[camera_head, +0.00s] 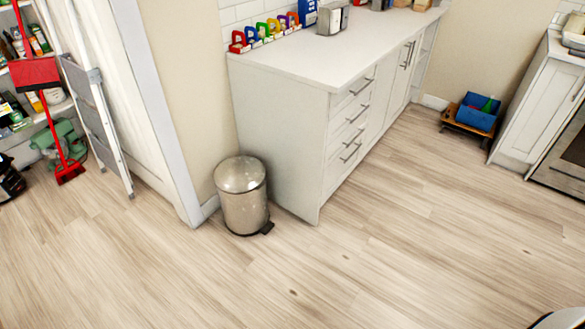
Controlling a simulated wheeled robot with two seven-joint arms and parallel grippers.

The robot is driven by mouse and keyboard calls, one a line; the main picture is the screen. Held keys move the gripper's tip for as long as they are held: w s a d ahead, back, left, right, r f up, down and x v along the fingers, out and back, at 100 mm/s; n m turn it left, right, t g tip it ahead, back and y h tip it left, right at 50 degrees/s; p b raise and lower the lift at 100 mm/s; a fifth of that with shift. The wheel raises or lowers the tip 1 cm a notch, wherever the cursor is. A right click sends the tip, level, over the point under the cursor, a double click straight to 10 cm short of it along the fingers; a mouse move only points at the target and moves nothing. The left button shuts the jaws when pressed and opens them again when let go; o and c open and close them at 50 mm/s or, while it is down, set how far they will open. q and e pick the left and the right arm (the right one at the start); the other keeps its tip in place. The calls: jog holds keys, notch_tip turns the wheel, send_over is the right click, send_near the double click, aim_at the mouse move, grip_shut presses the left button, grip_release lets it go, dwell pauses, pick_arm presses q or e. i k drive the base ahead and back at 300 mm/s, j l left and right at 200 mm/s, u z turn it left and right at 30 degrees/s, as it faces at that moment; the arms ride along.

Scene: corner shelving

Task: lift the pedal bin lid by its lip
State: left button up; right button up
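The pedal bin (245,208) is a small metal cylinder standing upright on the floor, left of centre in the head view. Its domed metal lid (239,174) is down on the body. A dark pedal (267,228) sticks out at its base, toward the lower right. The lip of the lid is too small to make out clearly. Neither of my grippers is in the view, and nothing touches the bin.
A white counter unit (282,135) stands right beside the bin, with a wall corner (172,110) to its left. A stepladder (97,115) and red broom (50,110) are at far left. The wood floor (330,270) in front is clear.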

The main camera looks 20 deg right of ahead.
aim_at(236, 174)
jog(key=z, duration=0.2)
jog(key=i+j, duration=0.15)
jog(key=i, duration=0.35)
jog(key=i+j, duration=0.2)
jog(key=i, duration=0.3)
